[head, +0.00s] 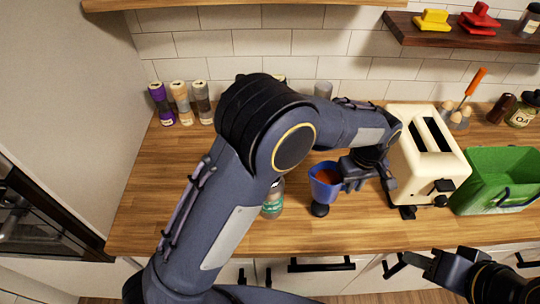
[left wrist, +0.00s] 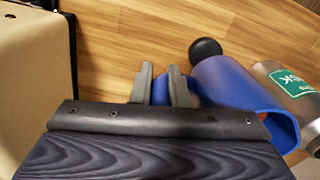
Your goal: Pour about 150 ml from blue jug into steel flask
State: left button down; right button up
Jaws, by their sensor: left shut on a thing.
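The blue jug (head: 328,190) holds a reddish-orange liquid. My left gripper (head: 347,183) is shut on the jug's right side. In the left wrist view the fingers (left wrist: 163,88) close around a blue part, seemingly the handle, of the jug (left wrist: 228,85). The steel flask (head: 272,208), with a green label, stands just left of the jug, partly hidden by my left arm. It also shows in the left wrist view (left wrist: 279,82), beside the jug. I cannot tell whether they touch. My right gripper (head: 418,261) is low at the right, in front of the worktop.
A small black round thing (head: 320,210) is by the jug's lower end. A cream toaster (head: 430,155) stands close right of my left gripper, with a green bin (head: 490,180) beyond. Jars (head: 180,101) line the back left. The front left worktop is clear.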

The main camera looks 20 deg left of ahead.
pick_arm(q)
jog(key=shift+w, duration=0.2)
jog(key=shift+r, duration=0.1)
jog(key=shift+s, duration=0.1)
jog(key=r+h, duration=0.1)
jog(key=a+r+h, duration=0.1)
jog(key=r, duration=0.1)
jog(key=a+r+t+h, duration=0.1)
jog(key=r+h, duration=0.1)
jog(key=shift+s+a, duration=0.25)
jog(key=shift+s, duration=0.1)
jog(key=shift+r, duration=0.1)
